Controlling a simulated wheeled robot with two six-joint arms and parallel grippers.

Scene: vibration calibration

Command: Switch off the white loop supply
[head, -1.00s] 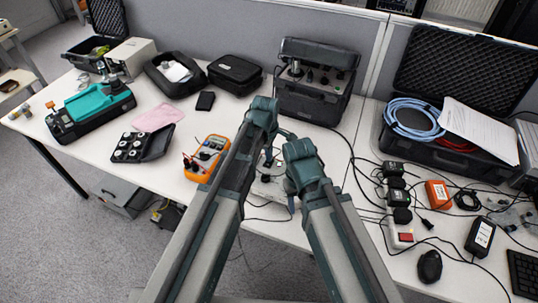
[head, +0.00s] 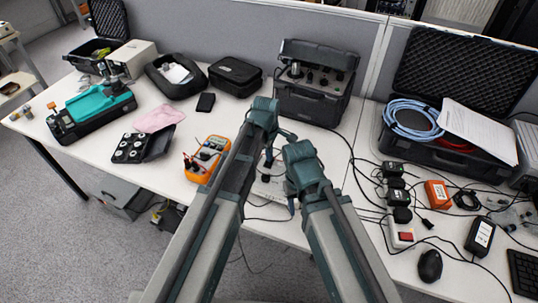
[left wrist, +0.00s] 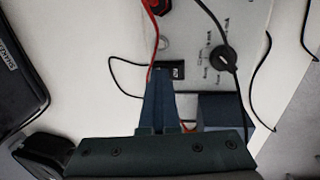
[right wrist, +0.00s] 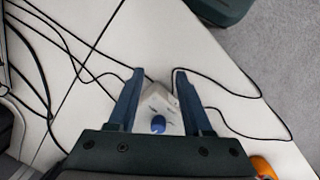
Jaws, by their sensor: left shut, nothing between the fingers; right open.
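The white loop supply (head: 268,187) lies on the table at centre, mostly hidden behind my arms in the head view. In the left wrist view its pale panel (left wrist: 208,22) shows a black knob (left wrist: 222,57), red and black leads, and a small black switch (left wrist: 178,71) with a pale marking. My left gripper (left wrist: 163,72) is shut and empty, its tips right beside that switch; I cannot tell whether they touch. My right gripper (right wrist: 156,72) is open, its fingers either side of a white box end, seemingly the supply's, with a blue round part (right wrist: 158,124).
An orange multimeter (head: 207,158) lies just left of the supply. A black cased instrument (head: 312,100) stands behind it. Loose cables, a power strip (head: 402,232) and an orange box (head: 438,194) crowd the right side. The table's front edge is close.

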